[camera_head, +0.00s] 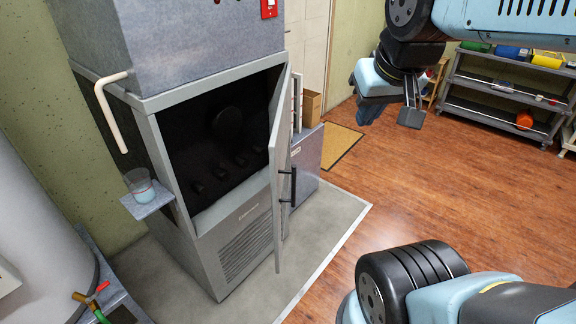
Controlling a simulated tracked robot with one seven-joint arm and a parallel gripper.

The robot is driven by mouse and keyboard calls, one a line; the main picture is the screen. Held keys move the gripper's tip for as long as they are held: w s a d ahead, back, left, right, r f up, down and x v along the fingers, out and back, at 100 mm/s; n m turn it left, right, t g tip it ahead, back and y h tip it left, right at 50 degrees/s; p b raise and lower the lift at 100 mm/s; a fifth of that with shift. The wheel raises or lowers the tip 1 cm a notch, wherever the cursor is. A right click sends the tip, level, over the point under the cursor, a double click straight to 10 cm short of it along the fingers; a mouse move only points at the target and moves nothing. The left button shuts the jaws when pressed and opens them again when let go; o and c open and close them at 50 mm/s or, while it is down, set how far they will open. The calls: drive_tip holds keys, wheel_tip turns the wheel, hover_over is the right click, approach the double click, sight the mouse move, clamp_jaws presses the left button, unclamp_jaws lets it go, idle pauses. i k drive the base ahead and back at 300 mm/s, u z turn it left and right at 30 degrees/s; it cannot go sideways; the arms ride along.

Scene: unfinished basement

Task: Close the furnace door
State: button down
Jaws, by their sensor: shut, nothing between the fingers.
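The grey metal furnace (240,240) stands on the left, its dark upper compartment exposed. The furnace door (281,150) stands open, swung out from the right side of the opening and seen nearly edge-on. A black bar handle (292,187) is on its right-hand face. My gripper (411,118) hangs at the upper right, shut and empty, over the wood floor. It is well to the right of the door in the picture and apart from it.
A small grey cabinet (308,165) is behind the door. A cup (140,186) sits on a side shelf of the furnace. A white bent pipe (114,110) is at its upper left. Shelving (500,98) stands at the back right. The wood floor (430,190) between is clear.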

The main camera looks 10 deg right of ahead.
sight(280, 143)
drive_tip(key=z, duration=0.95)
drive_tip(key=i, duration=0.95)
drive_tip(key=u, duration=2.25)
drive_tip(key=i, duration=0.1)
drive_tip(key=z, duration=2.45)
